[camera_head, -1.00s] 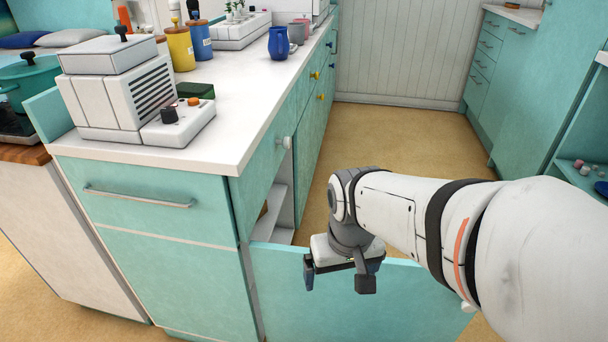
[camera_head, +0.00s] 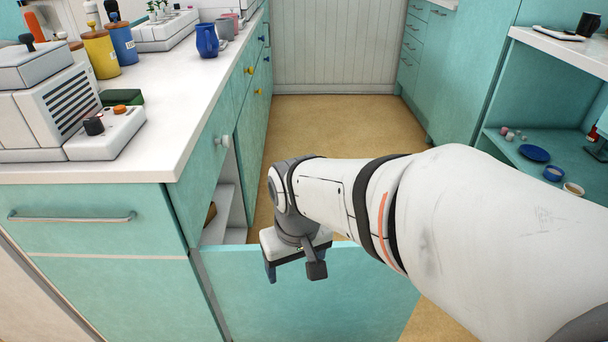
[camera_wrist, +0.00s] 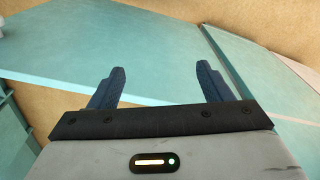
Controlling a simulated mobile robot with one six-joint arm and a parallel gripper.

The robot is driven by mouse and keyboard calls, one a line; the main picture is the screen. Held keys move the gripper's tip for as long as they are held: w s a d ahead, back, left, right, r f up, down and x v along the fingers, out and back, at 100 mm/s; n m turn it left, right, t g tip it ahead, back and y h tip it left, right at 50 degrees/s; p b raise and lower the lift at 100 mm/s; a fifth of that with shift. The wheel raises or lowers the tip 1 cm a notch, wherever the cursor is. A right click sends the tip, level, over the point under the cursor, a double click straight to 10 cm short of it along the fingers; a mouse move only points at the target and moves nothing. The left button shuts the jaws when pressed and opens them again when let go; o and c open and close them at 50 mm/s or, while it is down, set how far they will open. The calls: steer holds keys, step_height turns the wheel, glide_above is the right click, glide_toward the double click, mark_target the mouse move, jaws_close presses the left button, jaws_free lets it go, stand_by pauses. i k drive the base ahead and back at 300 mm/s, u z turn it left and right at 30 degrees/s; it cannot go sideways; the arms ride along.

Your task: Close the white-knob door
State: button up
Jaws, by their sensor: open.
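The teal cabinet door (camera_head: 340,298) stands swung open from the corner of the counter unit, across the lower middle of the head view. Its free end is partly behind my arm, and no knob shows on it now. A white knob (camera_head: 225,141) sits on the teal front above the open compartment (camera_head: 222,208). My gripper (camera_head: 293,272) is open and empty, pointing down by the door's upper edge, in front of its near face. The wrist view shows both dark fingers (camera_wrist: 158,82) apart over teal panels. I cannot tell whether they touch the door.
The white countertop (camera_head: 175,105) holds a toaster-like appliance (camera_head: 45,110), canisters and a blue jug (camera_head: 207,40). The tan floor (camera_head: 320,125) is clear between the counter and the right cabinets. An open shelf (camera_head: 500,150) with dishes stands right.

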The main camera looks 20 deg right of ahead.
mark_target(362, 298)
steer(key=z, duration=1.45)
steer(key=k, duration=1.6)
steer(key=u, duration=0.5)
steer(key=i, duration=1.05)
steer(key=u, duration=0.05)
